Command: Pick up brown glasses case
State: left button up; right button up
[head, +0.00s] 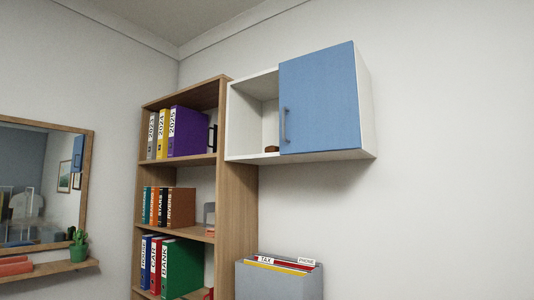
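A small dark brown object, seemingly the brown glasses case (271,149), lies on the floor of the white wall cabinet (240,120). It sits in the uncovered left part, close to the left edge of the blue door (320,100). Its right end may be hidden behind the door. The door covers the right part of the cabinet and has a grey vertical handle (284,124) near its left edge. Neither of my grippers is in view.
A wooden shelf unit (237,200) with several binders and books stands left of the cabinet. A grey file box (280,279) with folders is below the cabinet. A mirror (88,170) and a ledge with a cactus (78,244) are at left. The wall at right is bare.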

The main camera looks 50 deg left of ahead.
aim_at(271, 149)
jog(key=u, duration=1.4)
